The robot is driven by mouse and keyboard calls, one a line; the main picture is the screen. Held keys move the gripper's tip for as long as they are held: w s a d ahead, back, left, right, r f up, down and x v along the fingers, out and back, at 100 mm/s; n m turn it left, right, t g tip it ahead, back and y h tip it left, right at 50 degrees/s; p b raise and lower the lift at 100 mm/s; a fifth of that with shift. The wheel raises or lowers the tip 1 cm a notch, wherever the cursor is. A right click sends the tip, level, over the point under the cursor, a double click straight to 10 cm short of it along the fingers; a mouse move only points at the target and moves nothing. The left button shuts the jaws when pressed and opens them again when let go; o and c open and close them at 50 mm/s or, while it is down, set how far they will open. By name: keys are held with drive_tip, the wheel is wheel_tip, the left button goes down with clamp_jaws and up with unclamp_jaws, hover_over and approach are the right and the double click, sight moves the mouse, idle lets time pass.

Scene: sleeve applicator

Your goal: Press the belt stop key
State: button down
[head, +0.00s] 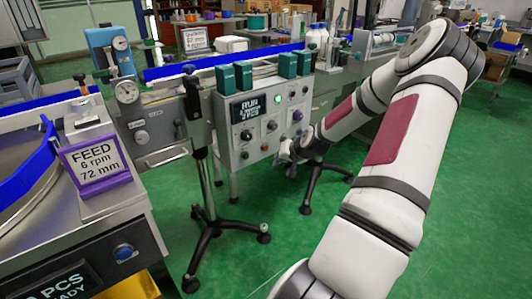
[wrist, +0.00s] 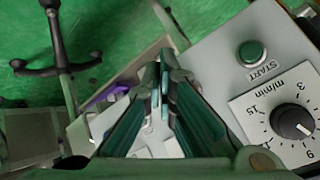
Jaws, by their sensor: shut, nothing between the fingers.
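The grey control box (head: 262,122) in the head view has a display reading RUN, a lit green lamp (head: 277,98), several knobs and small keys. I cannot make out a key labelled stop in either view. My gripper (head: 284,153) is at the lower right of the box front, small and partly hidden by my arm. In the wrist view my gripper (wrist: 161,72) has its fingers together and empty, beside the box face. A green button (wrist: 252,51) marked START and a black dial (wrist: 292,122) marked m/min lie right of the fingers.
Green bottles or blocks (head: 244,75) stand along the top of the box. A black-legged stand (head: 207,205) is below it. A FEED sign (head: 93,166) stands on the left machine.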

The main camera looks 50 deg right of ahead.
drive_tip(key=shift+w+d+b, duration=0.15)
drive_tip(key=shift+w+d, duration=0.1)
drive_tip(key=shift+w, duration=0.7)
drive_tip(key=shift+w+d+b, duration=0.15)
drive_tip(key=shift+w+d, duration=0.05)
drive_tip(key=shift+w, duration=0.75)
drive_tip(key=shift+w+d, duration=0.1)
drive_tip(key=shift+w, duration=0.3)
drive_tip(key=shift+w, duration=0.4)
idle(0.6)
drive_tip(key=shift+s, duration=0.1)
drive_tip(key=shift+s+p, duration=0.45)
drive_tip(key=shift+s, duration=0.25)
drive_tip(key=s+p, duration=0.1)
drive_tip(key=s, duration=0.1)
drive_tip(key=s+a+p, duration=0.1)
drive_tip(key=s, duration=0.2)
drive_tip(key=shift+a, duration=0.2)
idle(0.4)
